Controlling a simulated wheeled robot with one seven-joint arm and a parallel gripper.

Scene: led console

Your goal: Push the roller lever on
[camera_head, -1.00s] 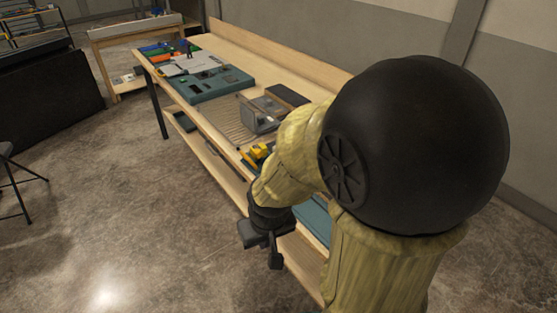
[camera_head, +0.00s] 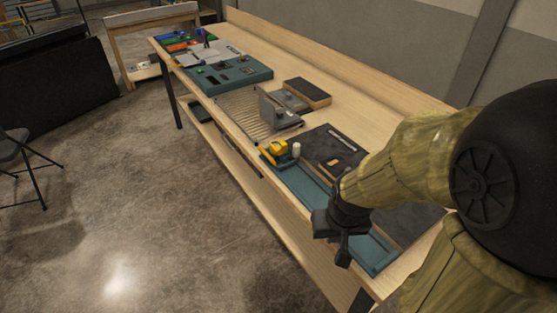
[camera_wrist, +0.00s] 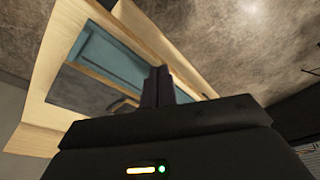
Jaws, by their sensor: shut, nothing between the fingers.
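My gripper (camera_head: 342,252) is shut and empty in the head view. It hangs at the front edge of the bench, over or just in front of the near part of a teal tray (camera_head: 374,259). In the wrist view its dark fingers (camera_wrist: 158,86) are together, with the teal tray (camera_wrist: 112,57) beyond them. A yellow part (camera_head: 279,149) with a white cylinder (camera_head: 296,149) beside it sits at the far end of the tray, apart from my gripper. I cannot tell for sure whether this is the roller lever. My arm hides part of the tray.
A dark panel (camera_head: 327,142) lies behind the tray. Further along the wooden bench (camera_head: 330,108) stand a grey bracket-like device (camera_head: 279,111), a dark box (camera_head: 308,92) and a teal console (camera_head: 245,72) with small controls. The floor in front is clear.

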